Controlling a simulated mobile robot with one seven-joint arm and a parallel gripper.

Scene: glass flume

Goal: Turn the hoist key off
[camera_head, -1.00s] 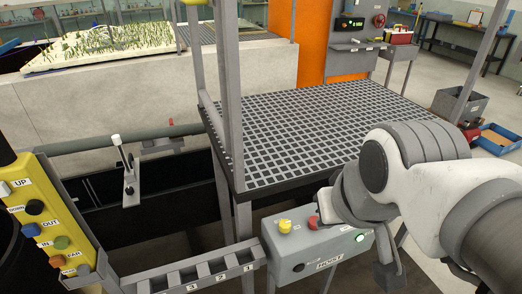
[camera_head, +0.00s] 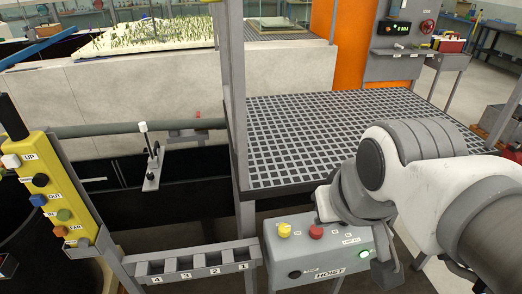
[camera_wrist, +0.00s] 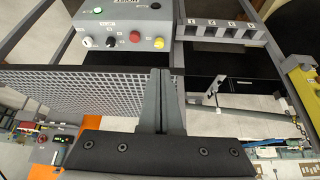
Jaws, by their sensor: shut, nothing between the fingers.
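The grey hoist box (camera_head: 342,273), labelled HOIST, stands below and in front of the grating in the head view. Its top carries a yellow knob (camera_head: 284,229) and a red button (camera_head: 316,232); a green lamp (camera_head: 364,253) glows at its right front. In the wrist view the box (camera_wrist: 125,22) appears upside down at the top, with a white-topped control (camera_wrist: 87,42) and a black control (camera_wrist: 111,42) beside the red one. I cannot tell which is the key. My gripper (camera_wrist: 161,72) is shut and empty, apart from the box; my arm hides its fingers in the head view.
The grating platform (camera_head: 350,125) lies behind the box, with a grey upright post (camera_head: 232,80) at its left edge. A numbered slotted rack (camera_head: 195,263) adjoins the box on the left. A yellow button pendant (camera_head: 52,190) stands farther left.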

